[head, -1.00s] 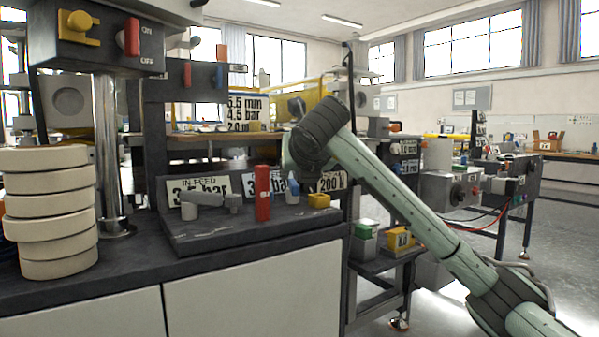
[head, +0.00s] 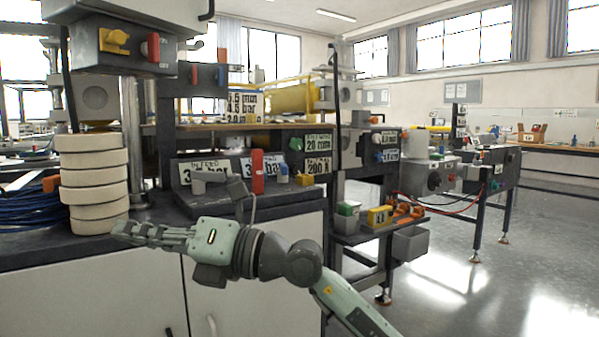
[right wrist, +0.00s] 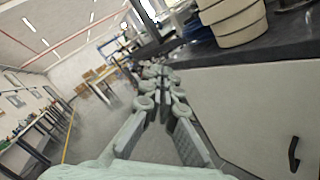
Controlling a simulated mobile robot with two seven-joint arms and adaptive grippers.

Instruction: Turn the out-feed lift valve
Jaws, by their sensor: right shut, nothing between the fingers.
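No valve in view carries a legible out-feed label, so I cannot tell which handle is the out-feed lift valve. On the sloped console (head: 280,199) stand a grey lever handle (head: 208,176), an upright red handle (head: 257,172), a small blue-tipped knob (head: 283,172) and a yellow knob (head: 305,180). My left gripper is not in view.
A stack of cream rolls (head: 95,180) stands on the dark bench left of the console; its lower part shows in the right wrist view (right wrist: 238,22). A yellow knob (head: 115,40) and red switch (head: 153,47) are on the upper box. Open floor (head: 470,290) lies at right.

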